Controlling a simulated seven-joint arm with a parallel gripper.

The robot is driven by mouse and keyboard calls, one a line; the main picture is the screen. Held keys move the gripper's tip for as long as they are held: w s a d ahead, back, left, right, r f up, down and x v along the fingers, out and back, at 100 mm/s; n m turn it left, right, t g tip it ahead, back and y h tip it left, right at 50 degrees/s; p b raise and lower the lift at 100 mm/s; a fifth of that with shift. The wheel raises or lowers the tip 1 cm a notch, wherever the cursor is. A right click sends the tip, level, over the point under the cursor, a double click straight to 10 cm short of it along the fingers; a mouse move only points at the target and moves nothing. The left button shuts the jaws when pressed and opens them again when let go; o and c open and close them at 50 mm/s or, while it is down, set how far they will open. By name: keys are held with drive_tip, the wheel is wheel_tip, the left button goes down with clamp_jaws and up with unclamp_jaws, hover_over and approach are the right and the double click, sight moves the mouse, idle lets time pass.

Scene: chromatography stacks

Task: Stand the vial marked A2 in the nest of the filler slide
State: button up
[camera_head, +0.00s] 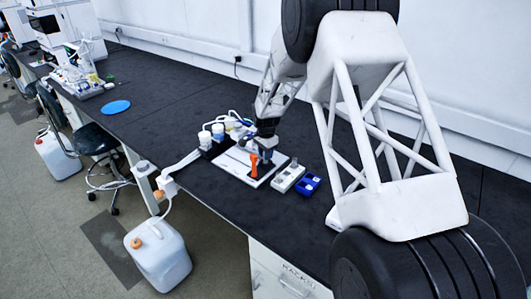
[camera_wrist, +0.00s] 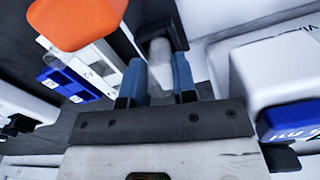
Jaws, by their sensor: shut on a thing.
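My gripper (camera_wrist: 159,66) is shut on a pale, greyish vial (camera_wrist: 158,54) that shows between its two blue fingers in the wrist view. No mark on the vial can be read. A dark bracket-like part (camera_wrist: 155,30) lies just past the fingertips, close to the vial; I cannot tell whether they touch or whether this is the slide's nest. In the head view my gripper (camera_head: 266,143) is low over the white base plate (camera_head: 235,166) of the filler station, behind an orange upright part (camera_head: 254,166). The vial is hidden there.
The orange part (camera_wrist: 80,20) looms close at upper left in the wrist view. A grey-white rack (camera_head: 287,177) and a blue rack (camera_head: 308,185) stand right of the plate. The dark bench beyond is mostly clear.

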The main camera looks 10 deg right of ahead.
drive_tip(key=shift+f, duration=0.7)
idle(0.4)
drive_tip(key=o, duration=1)
drive_tip(key=shift+r, duration=0.2)
drive_tip(key=shift+r, duration=3.75)
drive_tip(key=shift+r, duration=0.15)
